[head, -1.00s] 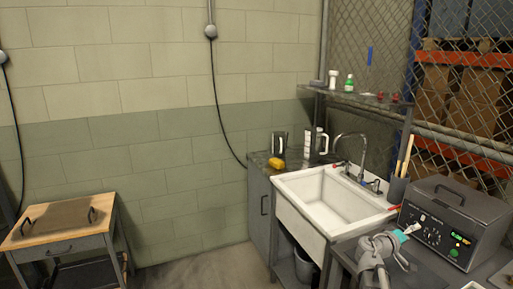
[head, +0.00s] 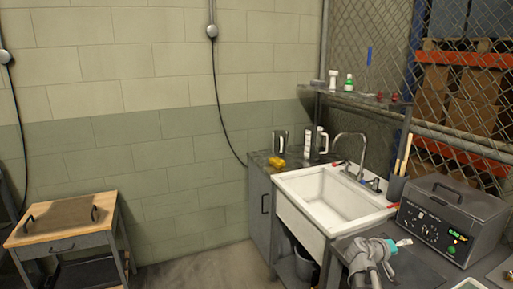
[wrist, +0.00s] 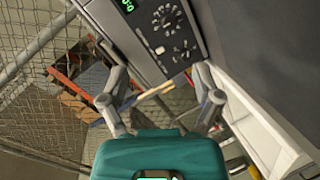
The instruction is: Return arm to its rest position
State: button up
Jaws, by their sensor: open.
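My gripper (head: 407,241) is at the lower right in the head view, in front of the grey tabletop cleaner unit (head: 452,222). Its jaws are open and nothing shows between them. A teal part of my gripper's body (wrist: 158,155) fills the bottom of the wrist view, with grey fingers spread on either side. The unit's dark control panel (wrist: 170,40), with knobs and a lit green display, shows upside down above the fingers. My gripper appears apart from the unit, though the exact gap cannot be told.
A white sink (head: 335,205) with a tap stands left of my arm. A yellow object (head: 277,163) lies on the counter behind it. A shelf (head: 365,102) holds small bottles. A wire fence (head: 440,135) runs behind. A wooden-topped cart (head: 62,225) stands far left, with open floor between.

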jog(key=s+a+f+g+y, duration=0.1)
jog(key=s+a+f+y, duration=0.3)
jog(key=a, duration=0.5)
jog(key=s+a+f+n+g+y, duration=0.15)
jog(key=a+f+y, duration=0.35)
jog(key=a, duration=0.5)
jog(key=s+a+f+m+g+y, duration=0.1)
jog(key=s+a+f+g+y, duration=0.15)
jog(key=a+f+y, duration=0.45)
jog(key=s+a+f+h+b, duration=0.2)
jog(key=s+a+f+b, duration=0.1)
jog(key=f+b, duration=0.6)
notch_tip(320, 180, up, 18)
jog(key=p, duration=1.5)
jog(key=shift+p, duration=0.3)
